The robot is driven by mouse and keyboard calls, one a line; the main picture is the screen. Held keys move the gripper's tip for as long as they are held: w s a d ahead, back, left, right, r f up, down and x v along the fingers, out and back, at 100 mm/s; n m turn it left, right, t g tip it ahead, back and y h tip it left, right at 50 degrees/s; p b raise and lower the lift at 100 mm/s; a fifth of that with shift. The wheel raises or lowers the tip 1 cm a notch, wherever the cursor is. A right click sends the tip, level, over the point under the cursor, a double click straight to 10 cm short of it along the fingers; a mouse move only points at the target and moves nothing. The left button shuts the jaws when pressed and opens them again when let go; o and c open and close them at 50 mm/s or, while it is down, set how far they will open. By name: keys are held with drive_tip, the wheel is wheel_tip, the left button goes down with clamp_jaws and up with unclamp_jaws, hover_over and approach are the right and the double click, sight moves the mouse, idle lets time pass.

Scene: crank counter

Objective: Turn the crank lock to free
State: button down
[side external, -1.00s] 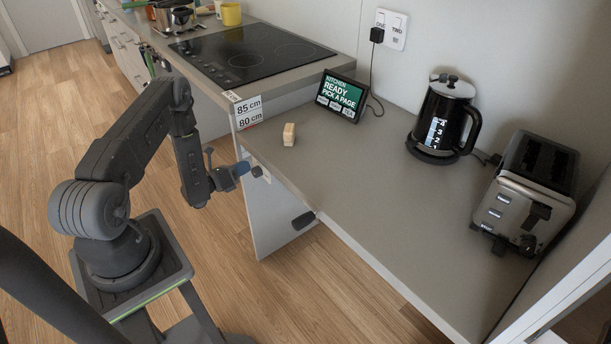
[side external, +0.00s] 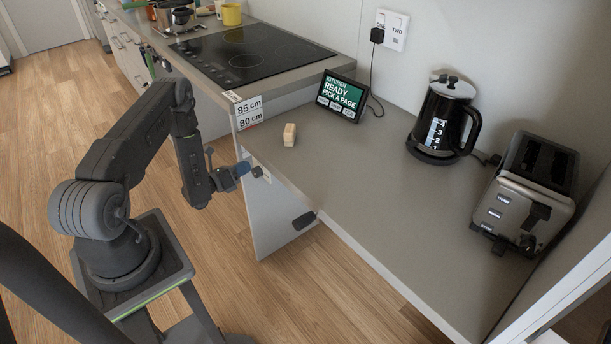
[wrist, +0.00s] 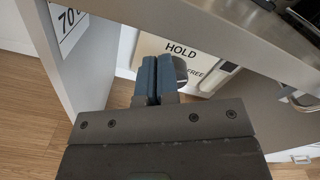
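A pale plate marked HOLD and FREE (wrist: 207,64) is fixed under the counter edge in the wrist view. A small dark rounded piece (wrist: 181,69), seemingly the lock's knob, shows at the plate between the two words, partly hidden by my right finger. In the side external view a dark knob (side external: 257,172) sits just beyond my fingertips. My gripper (wrist: 157,62) has its blue fingers side by side with almost no gap, and nothing shows between them. My gripper (side external: 244,168) is beside the knob; I cannot tell whether they touch.
The counter edge runs just above the plate. A black handle (side external: 303,220) sticks out from the counter front to the right. A side panel (wrist: 82,60) stands at left. A wooden block (side external: 289,134), tablet (side external: 341,96), kettle (side external: 443,118) and toaster (side external: 528,190) stand on the counter.

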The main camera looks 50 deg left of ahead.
drive_tip(key=shift+w+d+r+m+h, duration=0.3)
drive_tip(key=shift+w+d+r+h, duration=0.1)
drive_tip(key=shift+w+d+r, duration=0.4)
drive_tip(key=shift+s, duration=0.1)
idle(0.5)
drive_tip(key=shift+a+r, duration=0.1)
drive_tip(key=shift+r, duration=0.1)
drive_tip(key=s, duration=0.6)
drive_tip(key=shift+s+f, duration=0.15)
drive_tip(key=shift+f, duration=0.1)
